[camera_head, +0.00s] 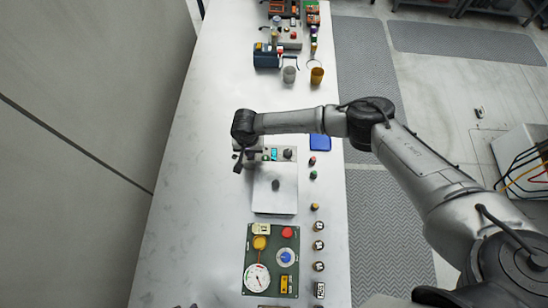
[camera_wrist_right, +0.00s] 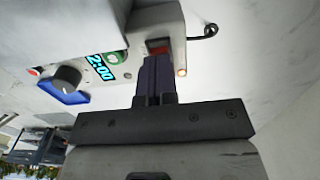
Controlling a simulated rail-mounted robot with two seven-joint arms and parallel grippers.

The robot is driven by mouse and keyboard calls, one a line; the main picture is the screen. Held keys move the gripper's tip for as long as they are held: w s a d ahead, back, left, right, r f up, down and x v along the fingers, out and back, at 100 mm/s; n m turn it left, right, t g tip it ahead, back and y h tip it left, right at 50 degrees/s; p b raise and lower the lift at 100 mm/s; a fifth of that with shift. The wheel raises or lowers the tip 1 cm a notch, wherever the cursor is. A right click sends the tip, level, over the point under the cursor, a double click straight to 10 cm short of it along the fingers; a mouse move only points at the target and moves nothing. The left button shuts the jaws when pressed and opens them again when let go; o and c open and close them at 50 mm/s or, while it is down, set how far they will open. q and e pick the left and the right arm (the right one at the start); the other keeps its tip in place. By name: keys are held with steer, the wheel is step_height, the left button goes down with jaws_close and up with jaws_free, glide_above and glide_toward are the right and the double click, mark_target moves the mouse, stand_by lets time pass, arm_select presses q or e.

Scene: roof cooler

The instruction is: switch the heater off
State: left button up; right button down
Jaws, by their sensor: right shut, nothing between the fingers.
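The heater is a white box with a flat top plate (camera_head: 275,192) and a control panel (camera_head: 265,154) along its far side. In the right wrist view its panel shows a red rocker switch (camera_wrist_right: 158,46), a lit cyan display (camera_wrist_right: 101,68), a green button (camera_wrist_right: 115,57), a black knob (camera_wrist_right: 67,76) and a small glowing amber lamp (camera_wrist_right: 182,72). My right gripper (camera_head: 238,168) is shut and empty at the panel's left end. Its fingertips (camera_wrist_right: 155,62) are right at the red switch and cover part of it; I cannot tell whether they touch. My left gripper is not in view.
A green panel with a gauge and buttons (camera_head: 250,238) lies nearer on the white table (camera_head: 190,210). Several small bottles (camera_head: 318,245) line the right edge. Cups (camera_head: 317,76) and equipment stand farther back. The table's left side is clear.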

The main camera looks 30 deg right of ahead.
steer(key=shift+f, duration=0.3)
steer(key=shift+f+b, duration=0.25)
steer(key=shift+b, duration=0.25)
steer(key=shift+r, duration=0.15)
steer(key=shift+r+p, duration=0.7)
steer(key=shift+r, duration=0.3)
steer(key=shift+r+p, duration=1.3)
steer(key=shift+r, duration=1.1)
